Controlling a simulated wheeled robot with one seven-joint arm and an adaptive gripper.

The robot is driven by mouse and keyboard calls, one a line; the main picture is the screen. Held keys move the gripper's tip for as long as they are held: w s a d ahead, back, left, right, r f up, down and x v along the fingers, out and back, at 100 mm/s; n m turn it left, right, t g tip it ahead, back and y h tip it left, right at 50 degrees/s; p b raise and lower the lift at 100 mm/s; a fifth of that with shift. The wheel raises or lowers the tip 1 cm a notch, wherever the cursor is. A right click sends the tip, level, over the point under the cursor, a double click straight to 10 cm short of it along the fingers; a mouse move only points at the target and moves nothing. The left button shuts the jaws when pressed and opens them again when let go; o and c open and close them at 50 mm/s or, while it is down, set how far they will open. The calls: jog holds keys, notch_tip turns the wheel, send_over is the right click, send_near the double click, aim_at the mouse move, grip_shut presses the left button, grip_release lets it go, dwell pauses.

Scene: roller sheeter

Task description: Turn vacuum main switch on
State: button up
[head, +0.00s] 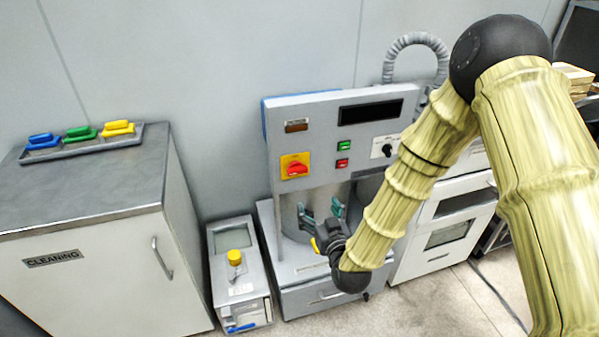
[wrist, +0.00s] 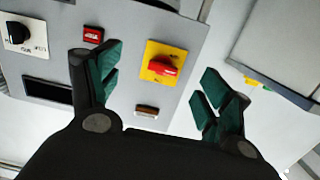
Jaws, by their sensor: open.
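A red rotary switch (head: 297,169) on a yellow square plate sits on the left of the grey machine's front panel. Its red handle looks roughly horizontal, and its position markings cannot be read. It also shows in the wrist view (wrist: 163,67), where the panel appears upside down. My gripper (head: 321,209) is open and empty, in front of the machine and below the switch in the head view. In the wrist view my gripper's green-padded fingers (wrist: 157,80) are spread, with the switch seen between them. No contact with the switch shows.
The panel also bears a black knob (head: 388,151), a green button (head: 344,145), a red button (head: 342,163) and a dark display (head: 370,110). A cleaning cabinet (head: 100,290) stands left. A small device with a yellow knob (head: 234,257) stands between cabinet and machine.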

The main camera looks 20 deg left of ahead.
aim_at(298, 172)
jog(key=shift+t+y, duration=0.4)
jog(key=shift+t, duration=0.1)
jog(key=w+a+r+p, duration=0.1)
jog(key=w+a, duration=0.1)
jog(key=w, duration=0.1)
jog(key=w+a+r, duration=0.1)
jog(key=w+a, duration=0.2)
jog(key=w+a+r+p, duration=0.1)
jog(key=w+a, duration=0.2)
jog(key=shift+w+a+r+p, duration=0.2)
jog(key=shift+w+p, duration=0.1)
jog(key=shift+w, duration=0.05)
jog(key=shift+c, duration=0.4)
jog(key=c, duration=0.9)
